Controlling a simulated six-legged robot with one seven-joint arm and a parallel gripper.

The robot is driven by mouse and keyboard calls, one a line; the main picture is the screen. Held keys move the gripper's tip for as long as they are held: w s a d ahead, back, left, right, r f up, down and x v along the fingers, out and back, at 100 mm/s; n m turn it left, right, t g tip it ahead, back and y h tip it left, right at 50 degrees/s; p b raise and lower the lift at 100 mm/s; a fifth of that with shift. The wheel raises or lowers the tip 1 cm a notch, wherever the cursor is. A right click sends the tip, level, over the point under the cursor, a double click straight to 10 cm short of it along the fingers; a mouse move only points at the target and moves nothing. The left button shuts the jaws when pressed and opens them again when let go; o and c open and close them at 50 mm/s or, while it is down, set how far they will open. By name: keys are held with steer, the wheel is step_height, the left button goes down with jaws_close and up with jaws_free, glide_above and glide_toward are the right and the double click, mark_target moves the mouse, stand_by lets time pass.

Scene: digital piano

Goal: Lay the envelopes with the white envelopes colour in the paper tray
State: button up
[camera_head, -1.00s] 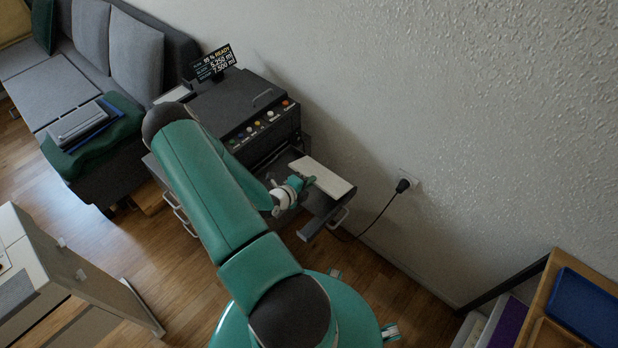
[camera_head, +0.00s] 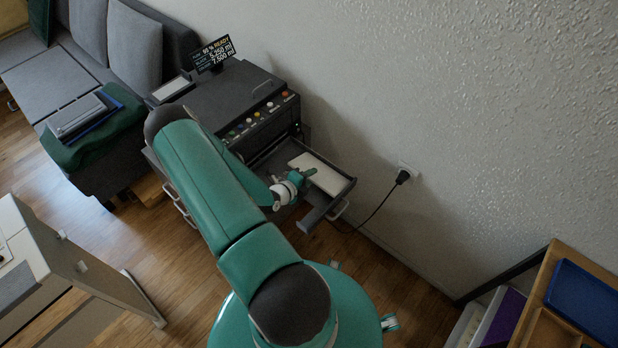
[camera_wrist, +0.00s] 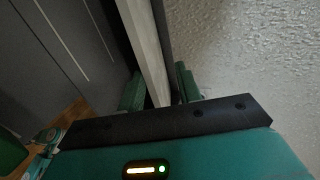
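The white envelopes (camera_head: 326,176) look like one pale flat stack, lying inside the paper tray (camera_head: 312,216), a dark pulled-out drawer at the right end of the printer. My gripper (camera_head: 302,179) is at the stack's near left edge, low over the tray. In the wrist view the pale stack (camera_wrist: 148,45) runs up between my two green fingers (camera_wrist: 160,90). The left finger is close against it, and a dark gap shows between it and the right finger, so the fingers look open around it. The fingertips are partly hidden.
The dark printer (camera_head: 235,95) with coloured buttons and a small display (camera_head: 213,55) stands against the wall. A cable runs from a wall socket (camera_head: 405,172) right of the tray. A sofa (camera_head: 60,85) is at left, a cabinet (camera_head: 45,265) lower left, a wooden shelf (camera_head: 540,320) lower right.

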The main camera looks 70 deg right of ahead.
steer(key=shift+v, duration=2.5)
steer(key=v, duration=1.3)
steer(key=shift+w+a+r, duration=0.15)
steer(key=shift+w+a, duration=0.1)
steer(key=shift+a, duration=0.05)
